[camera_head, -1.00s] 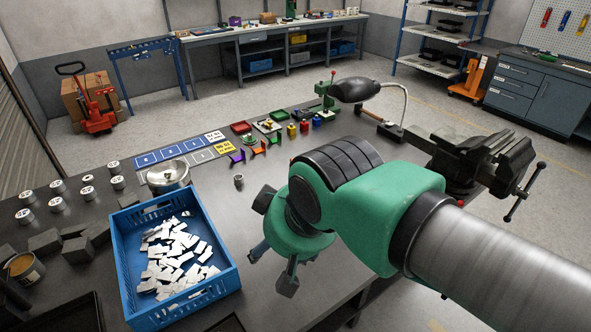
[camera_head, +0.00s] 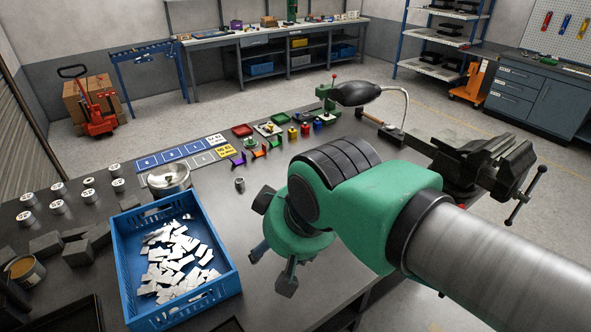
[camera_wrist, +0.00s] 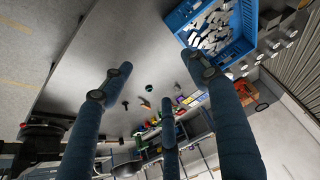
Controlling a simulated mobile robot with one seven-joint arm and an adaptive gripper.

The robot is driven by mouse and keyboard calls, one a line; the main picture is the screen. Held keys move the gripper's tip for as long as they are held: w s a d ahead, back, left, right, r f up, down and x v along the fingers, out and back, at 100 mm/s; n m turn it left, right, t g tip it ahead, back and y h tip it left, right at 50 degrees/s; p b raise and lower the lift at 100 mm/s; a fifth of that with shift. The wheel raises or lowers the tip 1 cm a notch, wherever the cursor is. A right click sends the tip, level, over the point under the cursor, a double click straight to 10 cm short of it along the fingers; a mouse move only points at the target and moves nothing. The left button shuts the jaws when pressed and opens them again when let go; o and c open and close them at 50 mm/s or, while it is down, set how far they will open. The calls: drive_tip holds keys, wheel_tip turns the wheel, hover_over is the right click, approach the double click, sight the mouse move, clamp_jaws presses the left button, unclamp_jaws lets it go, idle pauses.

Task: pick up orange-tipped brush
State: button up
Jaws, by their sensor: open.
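My gripper (camera_head: 276,266) hangs over the right part of the dark workbench (camera_head: 225,215), to the right of the blue crate. In the wrist view my gripper (camera_wrist: 158,82) has its blue fingers spread wide, with nothing between them. I cannot make out the orange-tipped brush for certain in either view. In the wrist view a small brownish piece (camera_wrist: 145,103) and a dark piece (camera_wrist: 125,104) lie on the bench beyond the fingertips, too small to identify. My arm hides part of the bench in the head view.
A blue crate (camera_head: 125,258) of white pieces stands on the left. A metal pot (camera_head: 168,179) and a small metal cylinder (camera_head: 239,184) are behind it. Coloured trays (camera_head: 242,130), a lamp (camera_head: 355,91) and a vise (camera_head: 480,165) stand farther back. Bare bench lies between crate and gripper.

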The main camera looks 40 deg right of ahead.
drive_tip(key=w+d+r+p, duration=0.1)
drive_tip(key=w+d+r, duration=0.2)
drive_tip(key=w, duration=0.6)
drive_tip(key=w+d+r+p, duration=0.2)
drive_tip(key=w+d+r, duration=0.1)
drive_tip(key=w, duration=0.6)
drive_tip(key=m+g+p, duration=0.2)
drive_tip(key=p, duration=0.5)
hover_over(299, 168)
drive_tip(key=s, duration=0.4)
wheel_tip(299, 168, down, 28)
drive_tip(key=shift+w+a+r+h, duration=0.1)
drive_tip(key=shift+w+a+h, duration=0.1)
drive_tip(key=shift+h, duration=0.1)
drive_tip(key=shift+b+x, duration=0.75)
drive_tip(key=shift+x, duration=3.55)
drive_tip(key=shift+s, duration=0.2)
